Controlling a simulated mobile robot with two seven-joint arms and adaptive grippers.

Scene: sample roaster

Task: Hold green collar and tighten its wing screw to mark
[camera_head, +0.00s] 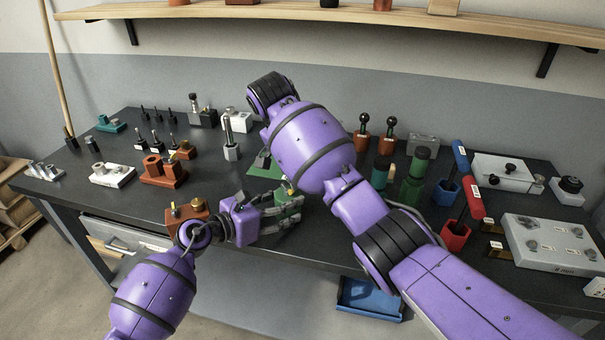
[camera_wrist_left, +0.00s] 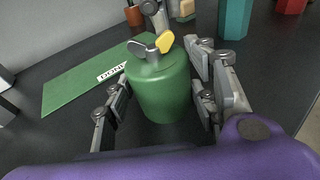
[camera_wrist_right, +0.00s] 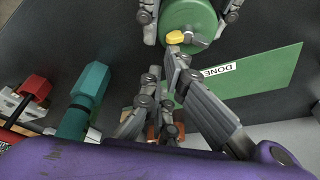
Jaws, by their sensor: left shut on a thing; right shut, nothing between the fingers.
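The green collar (camera_wrist_left: 162,88) is a squat green cylinder, upright between the fingers of my left gripper (camera_wrist_left: 162,92), which is shut on it. Its wing screw (camera_wrist_left: 152,46) is on top, with one yellow wing and one grey wing. In the head view my left gripper (camera_head: 289,206) is near the table's front edge. In the right wrist view the collar (camera_wrist_right: 190,18) is at the top. My right gripper (camera_wrist_right: 163,66) is shut and empty, its tips close to the wing screw (camera_wrist_right: 183,38); I cannot tell whether they touch. I cannot make out a mark.
A green mat (camera_wrist_left: 75,82) labelled DONE lies beside the collar. A teal hexagonal piece (camera_wrist_right: 89,86) stands nearby. An orange-brown block (camera_head: 187,214) is left of my left gripper. A red holder (camera_head: 455,235) and a grey panel (camera_head: 545,246) are on the right.

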